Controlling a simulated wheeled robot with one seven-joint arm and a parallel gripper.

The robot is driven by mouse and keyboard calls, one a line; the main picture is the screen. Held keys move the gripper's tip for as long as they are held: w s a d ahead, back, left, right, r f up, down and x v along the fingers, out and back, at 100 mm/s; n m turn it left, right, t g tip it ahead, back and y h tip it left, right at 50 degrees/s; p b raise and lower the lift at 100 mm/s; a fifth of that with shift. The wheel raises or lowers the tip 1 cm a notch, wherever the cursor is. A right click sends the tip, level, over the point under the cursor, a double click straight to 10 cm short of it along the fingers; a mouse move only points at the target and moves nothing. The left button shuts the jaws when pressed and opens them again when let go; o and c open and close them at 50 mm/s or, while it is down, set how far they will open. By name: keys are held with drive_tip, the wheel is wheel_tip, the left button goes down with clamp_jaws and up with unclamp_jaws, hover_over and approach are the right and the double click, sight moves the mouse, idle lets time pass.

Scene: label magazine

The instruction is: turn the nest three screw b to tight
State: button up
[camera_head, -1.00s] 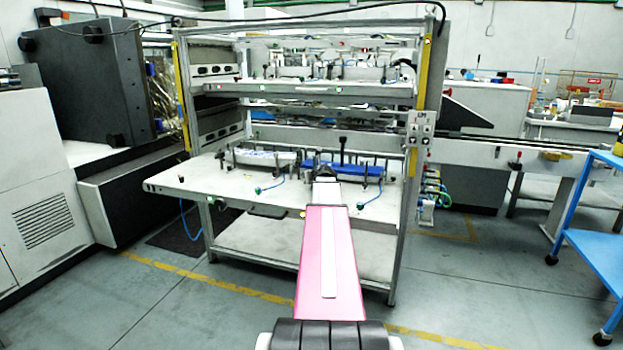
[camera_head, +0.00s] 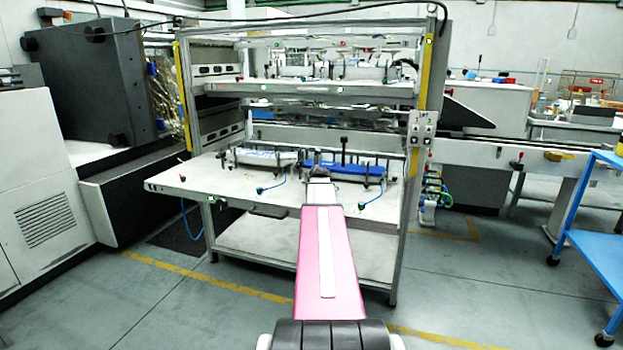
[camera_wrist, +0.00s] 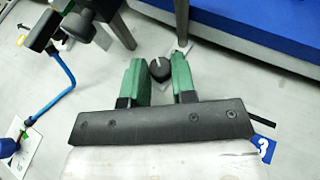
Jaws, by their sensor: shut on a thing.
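In the wrist view a small round black knob (camera_wrist: 160,70) with a pale pointer line on top sits between the green fingers of my gripper (camera_wrist: 158,80). I take it to be nest three screw b, as a blue tag with a white 3 (camera_wrist: 263,148) lies close by at the right. My gripper is shut on the knob, a finger on each side. The pointer line runs up and slightly left in the picture. In the head view my pink arm reaches to the work table (camera_head: 230,190), and the knob is too small to make out.
A blue block (camera_wrist: 270,30) and dark upright posts stand just beyond the fingers. A black clamp-like fitting (camera_wrist: 75,25) with a blue hose (camera_wrist: 66,80) is at the left. In the head view, a white block (camera_head: 265,159) and the blue block (camera_head: 350,170) stand among posts.

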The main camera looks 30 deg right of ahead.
drive_tip(key=o, duration=0.9)
drive_tip(key=v, duration=1)
drive_tip(key=shift+s+r, duration=0.15)
drive_tip(key=shift+s, duration=0.25)
